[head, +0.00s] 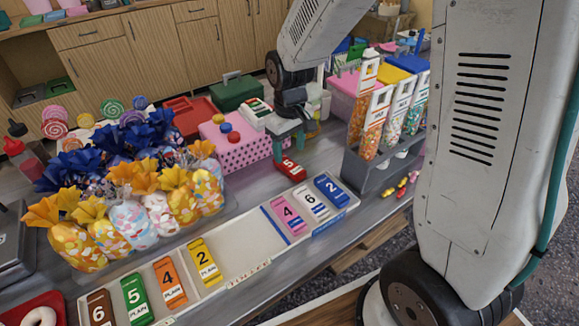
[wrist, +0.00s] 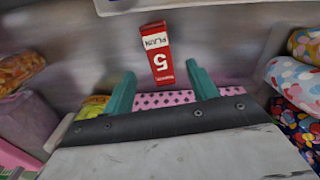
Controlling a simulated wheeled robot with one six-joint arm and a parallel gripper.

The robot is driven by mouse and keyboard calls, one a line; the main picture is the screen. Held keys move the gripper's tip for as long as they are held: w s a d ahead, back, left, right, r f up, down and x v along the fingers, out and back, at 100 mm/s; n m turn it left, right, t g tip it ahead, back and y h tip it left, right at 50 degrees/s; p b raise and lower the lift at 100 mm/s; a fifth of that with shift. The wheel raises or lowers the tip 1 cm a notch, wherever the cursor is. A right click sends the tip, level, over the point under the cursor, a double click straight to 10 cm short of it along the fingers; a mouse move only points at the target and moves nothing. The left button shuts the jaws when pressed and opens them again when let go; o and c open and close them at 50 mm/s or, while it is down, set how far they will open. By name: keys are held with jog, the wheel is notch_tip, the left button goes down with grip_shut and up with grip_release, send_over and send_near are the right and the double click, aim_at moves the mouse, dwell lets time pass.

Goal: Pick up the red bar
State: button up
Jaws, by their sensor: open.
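My gripper (head: 289,150) is open and empty, close above the bar in the head view. Its two teal fingers also show in the wrist view, with the open gap (wrist: 161,76) between them.
A pale tray (head: 238,262) holds several numbered bars in front. Bagged sweets (head: 130,225) stand left, a pink dotted box (head: 250,152) beside my gripper. A grey rack (head: 372,178) with sweet tubes stands right. Bare counter surrounds the red bar.

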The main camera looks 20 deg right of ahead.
aim_at(289, 164)
notch_tip(289, 164, down, 5)
jog(key=shift+w, duration=0.1)
jog(key=c, duration=1.1)
jog(key=shift+r, duration=0.1)
